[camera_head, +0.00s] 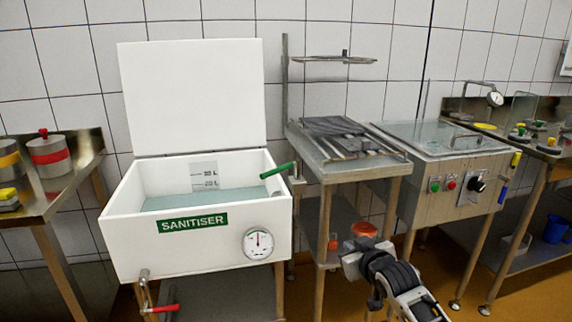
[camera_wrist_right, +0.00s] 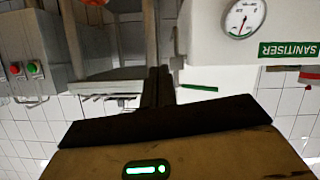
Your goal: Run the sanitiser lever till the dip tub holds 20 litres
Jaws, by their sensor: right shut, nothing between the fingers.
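The white dip tub (camera_head: 125,225) has its lid (camera_head: 195,97) open and a green SANITISER label (camera_head: 193,224). Pale liquid (camera_head: 215,199) lies inside, its surface just below the lower mark of the level scale (camera_head: 204,177); the figures are hard to read. The green lever (camera_head: 277,171) slants up at the tub's right rim; it also shows in the right wrist view (camera_wrist_right: 200,88). My right gripper (camera_head: 350,262) is right of the tub and below the lever, apart from it. Its fingers (camera_wrist_right: 158,88) are shut and empty. My left gripper is out of view.
A round dial (camera_head: 258,243) is on the tub's front, and a red-handled tap (camera_head: 160,308) at its lower left. A rack table (camera_head: 345,150) stands right of the tub, then a steel unit with buttons (camera_head: 440,184). A side bench (camera_head: 62,184) holds moulds at left.

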